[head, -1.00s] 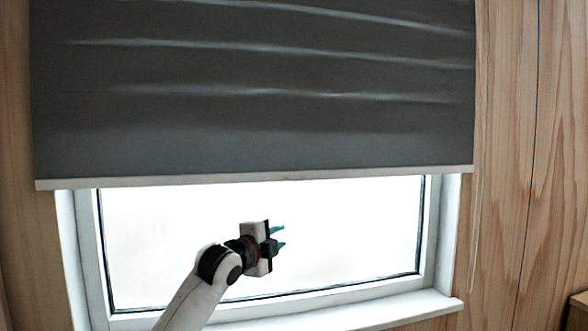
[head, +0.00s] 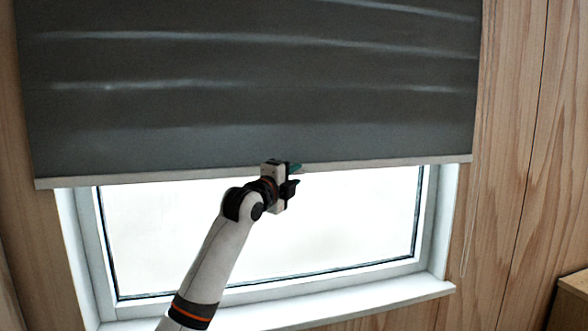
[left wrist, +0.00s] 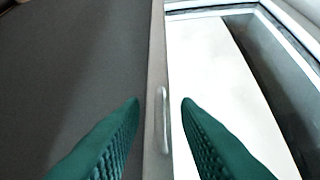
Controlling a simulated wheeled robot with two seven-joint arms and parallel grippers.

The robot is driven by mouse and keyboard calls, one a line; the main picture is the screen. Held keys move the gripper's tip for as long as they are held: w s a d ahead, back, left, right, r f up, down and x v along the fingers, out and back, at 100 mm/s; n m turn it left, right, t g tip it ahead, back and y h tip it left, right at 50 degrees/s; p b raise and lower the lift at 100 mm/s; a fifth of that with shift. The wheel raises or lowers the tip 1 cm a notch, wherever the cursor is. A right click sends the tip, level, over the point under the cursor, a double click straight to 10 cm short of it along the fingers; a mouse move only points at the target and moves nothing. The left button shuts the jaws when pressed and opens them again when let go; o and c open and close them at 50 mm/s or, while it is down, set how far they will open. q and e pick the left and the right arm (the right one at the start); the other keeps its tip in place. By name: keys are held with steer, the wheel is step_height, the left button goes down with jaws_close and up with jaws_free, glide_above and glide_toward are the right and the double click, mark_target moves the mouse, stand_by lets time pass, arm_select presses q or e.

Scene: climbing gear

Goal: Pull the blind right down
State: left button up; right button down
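The dark grey blind (head: 250,90) hangs over the upper part of the window, and bright glass shows below it. Its pale bottom bar (head: 130,180) runs across the window, slightly tilted in the picture. My left gripper (head: 296,169) is at the bar near its middle. In the left wrist view the two green fingers (left wrist: 161,103) are apart, one on each side of the bar (left wrist: 157,50), with gaps between. A small pale loop-like pull (left wrist: 163,120) on the bar lies between them. My right gripper is in neither view.
The white window frame (head: 88,240) and the sill (head: 380,296) lie below the blind. A thin cord (head: 467,235) hangs at the right on the wooden wall (head: 510,150). A wooden box or cabinet corner (head: 572,300) shows at the lower right.

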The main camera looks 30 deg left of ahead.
mark_target(294, 325)
arm_select(q)
steer(key=shift+w, duration=0.35)
steer(key=shift+c, duration=0.6)
jaws_close()
step_height(294, 325, down, 42)
steer(key=b, duration=2.1)
steer(key=shift+f+b, duration=0.3)
steer(key=shift+f, duration=0.4)
steer(key=shift+d+f, duration=0.1)
